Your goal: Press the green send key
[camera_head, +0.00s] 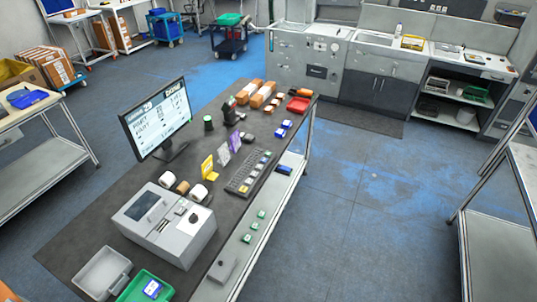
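A grey key panel (250,172) with rows of small keys lies on the dark-topped table, right of the monitor. Its keys are too small for me to tell which is the green send key. Several small green pieces (254,226) sit along the table's right edge strip, and I cannot tell whether any is a key. A small grey box (222,268) sits on the same strip near the front. Neither of my grippers shows in this view.
A monitor (158,118), a pale grey machine with a small screen (166,222), a yellow card (208,167) and a purple card (234,141) stand on the table. A grey tray (102,272) and a green tray (133,288) are at the front. Open floor (350,200) lies to the right.

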